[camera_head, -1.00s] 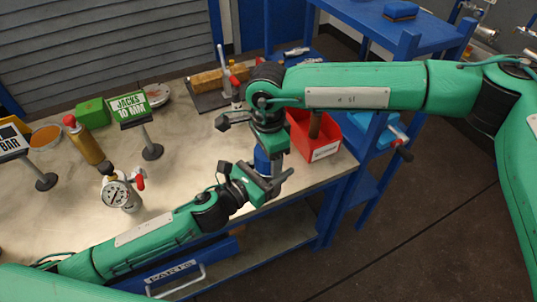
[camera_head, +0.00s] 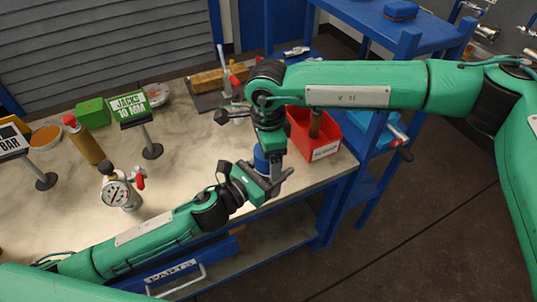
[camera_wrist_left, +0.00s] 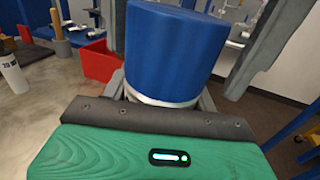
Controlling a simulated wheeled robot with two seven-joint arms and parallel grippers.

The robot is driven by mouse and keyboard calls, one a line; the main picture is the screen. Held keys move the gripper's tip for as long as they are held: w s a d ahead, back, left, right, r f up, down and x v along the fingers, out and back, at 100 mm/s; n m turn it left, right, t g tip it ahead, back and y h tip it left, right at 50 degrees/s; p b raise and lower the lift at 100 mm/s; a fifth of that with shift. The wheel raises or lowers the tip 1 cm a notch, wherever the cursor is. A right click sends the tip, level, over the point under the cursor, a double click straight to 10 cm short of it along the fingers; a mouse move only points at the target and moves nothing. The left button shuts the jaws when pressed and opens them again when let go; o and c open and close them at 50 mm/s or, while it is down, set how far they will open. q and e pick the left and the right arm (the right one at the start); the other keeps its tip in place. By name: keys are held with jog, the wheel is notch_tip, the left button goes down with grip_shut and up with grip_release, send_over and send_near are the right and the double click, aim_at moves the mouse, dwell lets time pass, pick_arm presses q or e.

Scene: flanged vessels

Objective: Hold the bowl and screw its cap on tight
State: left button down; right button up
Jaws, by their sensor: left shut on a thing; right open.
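A blue cylinder, which looks like the cap (camera_wrist_left: 178,42), stands upright in the left wrist view. Below it a pale metal band (camera_wrist_left: 158,99) shows, likely part of the bowl. The rest of the bowl is hidden behind my left gripper's palm. In the head view a little of the blue part (camera_head: 261,159) shows between my arms. My left gripper (camera_head: 268,176) is shut on the bowl near the table's front edge. My right gripper (camera_head: 271,157) points down from above, open, with grey fingers on both sides of the blue part, seemingly apart from it.
A red bin (camera_head: 322,150) stands just right of my grippers. A pressure gauge (camera_head: 118,194), a brown bottle (camera_head: 87,144) and a green-white sign (camera_head: 131,106) stand on the table (camera_head: 188,150) to the left. A blue shelf unit (camera_head: 400,60) stands behind at right.

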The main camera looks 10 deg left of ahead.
notch_tip(320, 180, up, 4)
jog(key=shift+r, duration=0.1)
jog(key=shift+c, duration=0.3)
jog(key=r+n, duration=0.1)
jog(key=n, duration=0.1)
jog(key=shift+a+r+n, duration=0.1)
jog(key=shift+r+n, duration=0.1)
jog(key=shift+n, duration=0.2)
notch_tip(320, 180, up, 2)
jog(key=n, duration=0.3)
jog(key=shift+n, duration=0.4)
jog(key=shift+f, duration=4)
